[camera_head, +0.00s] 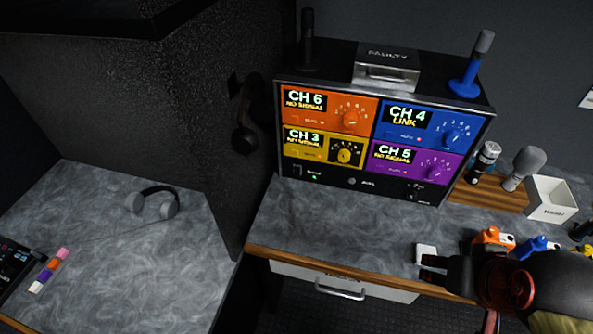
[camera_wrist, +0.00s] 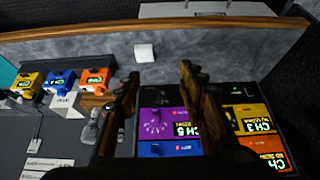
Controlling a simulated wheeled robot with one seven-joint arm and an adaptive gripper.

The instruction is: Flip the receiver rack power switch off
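The receiver rack (camera_head: 380,185) stands on the grey counter in the head view, with orange, blue, yellow and purple channel panels. Its lower strip carries a small dark switch (camera_head: 297,170) at the left, beside a green light; its label is too small to read and its position cannot be told. The rack appears upside down in the wrist view (camera_wrist: 237,90), partly hidden by a finger. My gripper (camera_head: 431,269) is over the counter's front edge, right of and in front of the rack, apart from it. In the wrist view my gripper (camera_wrist: 158,78) has its fingers apart with nothing between them.
A white block (camera_head: 426,253) lies near my gripper. Orange (camera_head: 493,239) and blue (camera_head: 534,246) packs, microphones (camera_head: 484,162) and a white box (camera_head: 551,199) are to the right. A dark partition (camera_head: 205,130) stands left of the rack. The counter before the rack is clear.

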